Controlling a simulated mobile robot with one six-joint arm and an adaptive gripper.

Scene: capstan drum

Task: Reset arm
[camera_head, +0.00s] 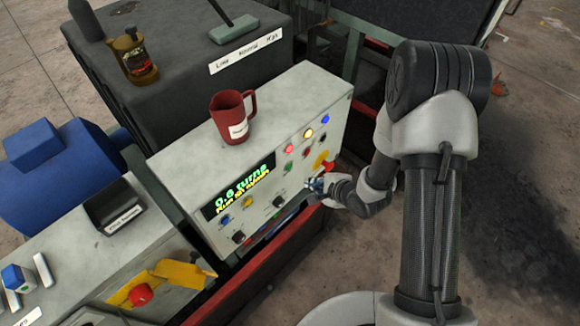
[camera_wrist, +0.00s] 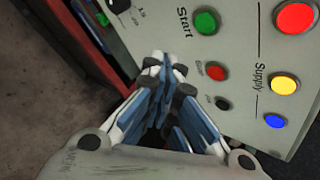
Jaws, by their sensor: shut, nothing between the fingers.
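My gripper (camera_head: 317,185) is at the right part of the control box's front panel in the head view. In the wrist view my gripper (camera_wrist: 168,85) is shut with nothing held, its blue-padded fingers in front of the panel. The control box (camera_head: 180,165) is pale grey, with a lit display (camera_head: 240,187) reading green and yellow text. In the wrist view a green Start button (camera_wrist: 205,22) and a small red button (camera_wrist: 217,71) lie just beyond and right of the fingers. I cannot tell whether the fingertips touch the panel.
A red mug (camera_head: 232,118) stands on top of the control box. A dark cabinet (camera_head: 170,95) with a lever (camera_head: 235,28) is behind it. A blue motor-like body (camera_head: 50,180) and a grey box with a red knob (camera_head: 140,294) are at left. Open floor (camera_head: 350,275) lies at the lower right.

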